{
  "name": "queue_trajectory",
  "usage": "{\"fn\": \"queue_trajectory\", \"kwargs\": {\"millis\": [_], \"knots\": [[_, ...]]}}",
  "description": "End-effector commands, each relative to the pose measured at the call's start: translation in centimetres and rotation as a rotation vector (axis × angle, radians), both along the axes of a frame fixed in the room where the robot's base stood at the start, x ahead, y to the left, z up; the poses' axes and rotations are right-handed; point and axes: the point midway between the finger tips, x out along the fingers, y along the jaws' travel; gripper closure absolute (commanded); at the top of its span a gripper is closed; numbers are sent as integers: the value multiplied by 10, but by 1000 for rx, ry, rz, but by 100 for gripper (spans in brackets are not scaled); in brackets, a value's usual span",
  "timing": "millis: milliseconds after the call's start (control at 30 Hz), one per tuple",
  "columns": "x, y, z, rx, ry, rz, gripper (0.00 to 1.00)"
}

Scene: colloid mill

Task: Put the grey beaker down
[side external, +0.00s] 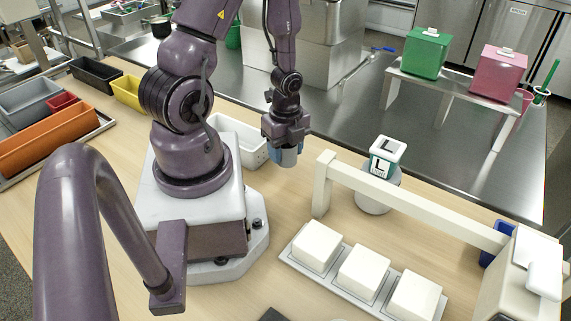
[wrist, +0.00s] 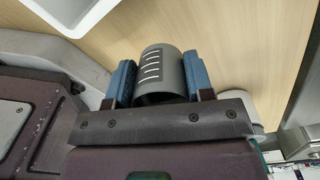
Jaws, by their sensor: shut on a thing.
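The grey beaker (wrist: 162,70) is a grey cylinder with white graduation marks. In the wrist view it sits between the two blue finger pads of my gripper (wrist: 160,82), which is shut on it. In the side view my gripper (side external: 288,155) hangs over the wooden table beside the white bin, and the grey beaker (side external: 290,149) is mostly hidden by the fingers. I cannot tell whether the beaker's base touches the table.
A white bin (side external: 238,139) stands just left of my gripper. White blocks on a grey tray (side external: 332,281) lie in front. Bare table (side external: 285,200) lies between.

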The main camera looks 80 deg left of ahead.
Motion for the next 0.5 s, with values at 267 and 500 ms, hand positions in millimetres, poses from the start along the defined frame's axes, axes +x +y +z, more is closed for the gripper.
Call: {"fn": "queue_trajectory", "kwargs": {"millis": [267, 500], "knots": [[-1, -1, -31, -2, 4, -1, 74], [0, 0, -42, 2, 0, -1, 74]]}}
